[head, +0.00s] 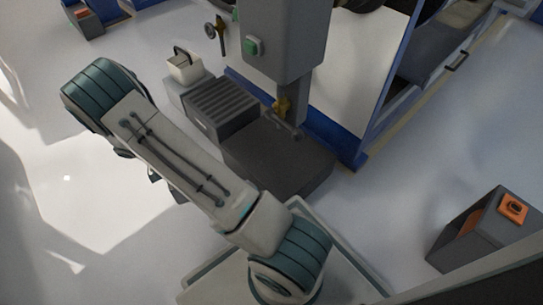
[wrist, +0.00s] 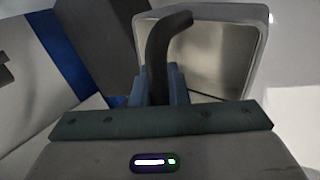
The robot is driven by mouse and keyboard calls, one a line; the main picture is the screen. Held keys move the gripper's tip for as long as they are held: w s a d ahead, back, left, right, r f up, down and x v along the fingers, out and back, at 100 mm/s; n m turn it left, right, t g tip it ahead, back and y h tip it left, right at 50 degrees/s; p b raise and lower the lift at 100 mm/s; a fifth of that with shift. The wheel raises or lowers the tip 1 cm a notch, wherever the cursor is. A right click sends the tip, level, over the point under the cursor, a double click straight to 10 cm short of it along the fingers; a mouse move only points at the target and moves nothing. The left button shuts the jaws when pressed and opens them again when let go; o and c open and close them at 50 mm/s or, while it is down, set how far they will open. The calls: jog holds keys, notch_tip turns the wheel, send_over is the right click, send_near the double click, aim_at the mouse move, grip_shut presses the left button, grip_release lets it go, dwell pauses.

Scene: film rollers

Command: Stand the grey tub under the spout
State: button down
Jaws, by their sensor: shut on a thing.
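In the wrist view my gripper (wrist: 159,88) is shut on the dark curved handle (wrist: 158,50) of a grey tub (wrist: 252,60). The tub's rim and pale inside show beyond the fingers; its base is hidden. In the head view my arm covers the gripper and the held tub. I see no tub on the bare part of this platform.
A ribbed grey block (head: 221,105) stands left of the platform. Behind it is a cream container (head: 184,67) with a dark handle. A grey box with an orange top piece (head: 514,208) stands at the right. Blue-edged machinery fills the back.

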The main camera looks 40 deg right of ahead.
jog(key=s+d, duration=0.4)
jog(key=d, duration=1)
jog(key=s+d+p, duration=0.1)
jog(key=s+d, duration=0.4)
jog(key=d, duration=0.9)
jog(key=shift+d+f, duration=0.25)
jog(key=shift+f, duration=0.25)
jog(key=c, duration=1.4)
grip_release()
jog(key=p+v, duration=0.4)
jog(key=v, duration=0.8)
jog(key=shift+r+p, duration=0.25)
jog(key=shift+p, duration=0.15)
